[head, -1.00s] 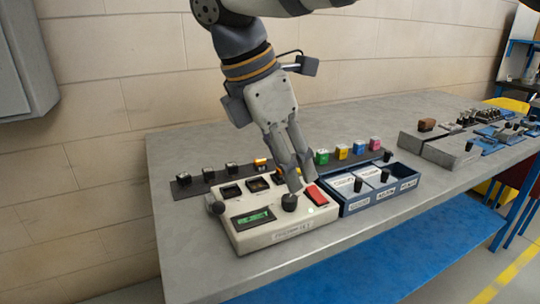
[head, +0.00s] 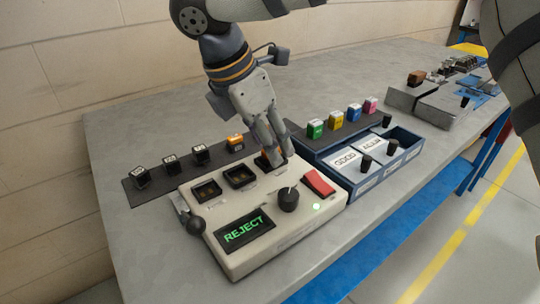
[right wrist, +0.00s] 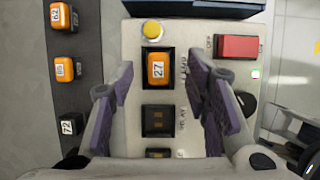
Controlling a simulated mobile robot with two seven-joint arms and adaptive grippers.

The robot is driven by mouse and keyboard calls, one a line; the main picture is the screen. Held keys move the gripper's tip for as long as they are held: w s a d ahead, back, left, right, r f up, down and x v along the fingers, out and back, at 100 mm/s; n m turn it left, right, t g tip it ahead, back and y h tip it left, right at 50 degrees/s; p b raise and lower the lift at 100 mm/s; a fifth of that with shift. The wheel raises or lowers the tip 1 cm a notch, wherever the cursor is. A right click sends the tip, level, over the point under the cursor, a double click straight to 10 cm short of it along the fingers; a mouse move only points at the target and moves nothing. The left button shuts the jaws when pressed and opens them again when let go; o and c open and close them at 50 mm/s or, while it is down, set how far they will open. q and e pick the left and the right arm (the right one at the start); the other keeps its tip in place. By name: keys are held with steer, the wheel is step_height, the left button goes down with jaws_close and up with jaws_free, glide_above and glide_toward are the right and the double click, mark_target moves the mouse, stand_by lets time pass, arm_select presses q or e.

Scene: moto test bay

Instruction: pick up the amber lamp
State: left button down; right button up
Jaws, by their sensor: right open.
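The amber lamp, an orange block marked 27 (right wrist: 156,67), sits in the top socket of the cream tester in the right wrist view. In the head view it is mostly hidden by my right gripper (head: 277,159). That gripper is open, pointing down at the socket. In the right wrist view its purple-padded fingers (right wrist: 161,85) stand apart to the left and right of the lamp, with gaps. My left gripper is not in view.
The cream tester (head: 285,239) shows REJECT on its display (head: 244,230) and has a black knob (head: 288,199) and red switch (head: 319,182). More blocks, including an orange one (head: 235,142), stand on the dark strip behind. A blue tray (head: 357,187) adjoins on the right.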

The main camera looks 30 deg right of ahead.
steer(key=shift+w+d+f, duration=0.15)
steer(key=shift+d+f, duration=0.1)
steer(key=shift+f, duration=0.4)
steer(key=shift+r, duration=0.1)
steer(key=c, duration=1)
